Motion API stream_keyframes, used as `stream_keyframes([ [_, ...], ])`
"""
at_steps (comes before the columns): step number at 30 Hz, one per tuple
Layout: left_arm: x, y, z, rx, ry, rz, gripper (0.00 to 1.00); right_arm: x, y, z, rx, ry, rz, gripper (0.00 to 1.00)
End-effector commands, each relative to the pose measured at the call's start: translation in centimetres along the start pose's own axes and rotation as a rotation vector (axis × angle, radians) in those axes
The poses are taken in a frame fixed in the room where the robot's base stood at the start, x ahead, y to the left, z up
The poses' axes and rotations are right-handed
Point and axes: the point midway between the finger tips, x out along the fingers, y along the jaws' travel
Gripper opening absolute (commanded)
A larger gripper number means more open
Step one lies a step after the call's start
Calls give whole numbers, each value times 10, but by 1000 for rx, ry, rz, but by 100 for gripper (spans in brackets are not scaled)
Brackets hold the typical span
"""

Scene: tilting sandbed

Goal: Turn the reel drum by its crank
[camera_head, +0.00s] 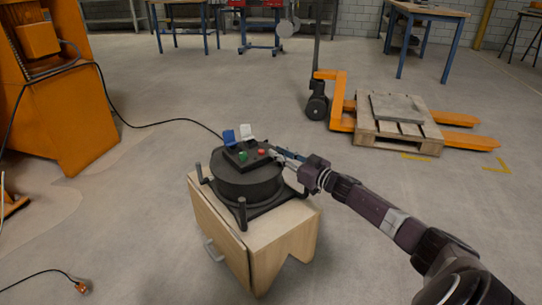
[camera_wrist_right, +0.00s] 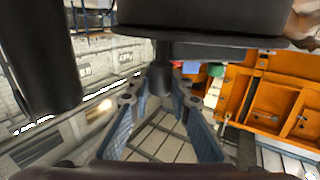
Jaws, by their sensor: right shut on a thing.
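The reel drum (camera_head: 245,184) is a black round drum in a black tubular frame, on top of a small wooden cabinet. Its upper face carries a blue flap, a white flap, a green part and a red button. My right gripper (camera_head: 281,154) reaches in from the right to the drum's upper right edge. In the right wrist view the blue-padded fingers of the right gripper (camera_wrist_right: 167,76) are closed around a short dark post, the crank handle (camera_wrist_right: 162,80), below a broad dark round part. In the head view the crank is hidden at the gripper. My left gripper is out of view.
The wooden cabinet (camera_head: 215,228) stands on open concrete floor. An orange machine (camera_head: 50,120) is at the left, with a black cable running to the drum. An orange pallet jack with a wooden pallet (camera_head: 385,135) stands at the back right. Workbenches stand farther back.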

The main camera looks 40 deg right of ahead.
Motion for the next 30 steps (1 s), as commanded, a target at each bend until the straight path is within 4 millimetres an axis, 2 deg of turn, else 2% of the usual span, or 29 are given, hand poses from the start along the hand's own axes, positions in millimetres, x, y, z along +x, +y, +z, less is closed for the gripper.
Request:
stream_keyframes([
  [6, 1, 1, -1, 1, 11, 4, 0, 0, 9, 0, 0, 0, -43, 0],
  [21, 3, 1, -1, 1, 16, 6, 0, 0, 9, 1, 2, -1, -58, 0],
  [22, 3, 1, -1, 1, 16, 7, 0, 0, 9, 1, 2, -1, -58, 20],
  [26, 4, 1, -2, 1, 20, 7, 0, 0, 9, 1, 2, -1, -58, 34],
  [30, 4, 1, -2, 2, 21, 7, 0, 0, 9, 1, 1, -1, -58, 36],
])
